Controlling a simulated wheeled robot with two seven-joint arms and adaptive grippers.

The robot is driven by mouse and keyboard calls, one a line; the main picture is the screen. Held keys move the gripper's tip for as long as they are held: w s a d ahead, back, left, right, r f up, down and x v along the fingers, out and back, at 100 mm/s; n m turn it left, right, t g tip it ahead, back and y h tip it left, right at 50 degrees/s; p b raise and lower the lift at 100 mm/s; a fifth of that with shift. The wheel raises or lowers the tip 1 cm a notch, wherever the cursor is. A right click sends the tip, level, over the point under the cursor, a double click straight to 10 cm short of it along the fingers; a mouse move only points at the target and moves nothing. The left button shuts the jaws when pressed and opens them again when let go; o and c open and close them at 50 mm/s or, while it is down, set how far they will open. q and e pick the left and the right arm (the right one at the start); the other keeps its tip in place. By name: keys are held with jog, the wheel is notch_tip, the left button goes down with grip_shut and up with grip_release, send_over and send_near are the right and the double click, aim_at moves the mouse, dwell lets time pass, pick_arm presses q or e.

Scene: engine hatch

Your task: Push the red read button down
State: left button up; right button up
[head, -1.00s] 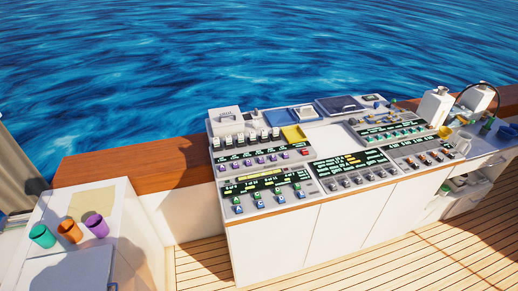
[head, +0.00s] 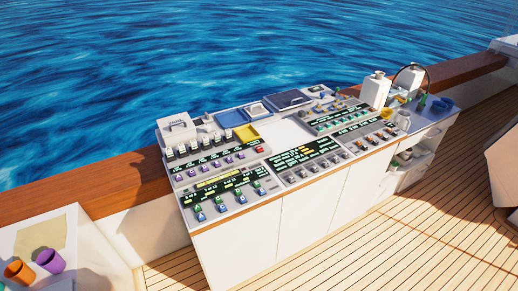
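A small red button (head: 260,149) is on the white control console (head: 249,247) in the head view. Neither of my grippers shows in this view, and nothing is touching the button.
A black display (head: 308,154) with green text is right of the button. White bottles (head: 375,90) stand at the console's far right. A white counter with an orange cup (head: 19,271) and a purple cup (head: 50,260) is at lower left. Wooden deck (head: 400,240) in front is clear.

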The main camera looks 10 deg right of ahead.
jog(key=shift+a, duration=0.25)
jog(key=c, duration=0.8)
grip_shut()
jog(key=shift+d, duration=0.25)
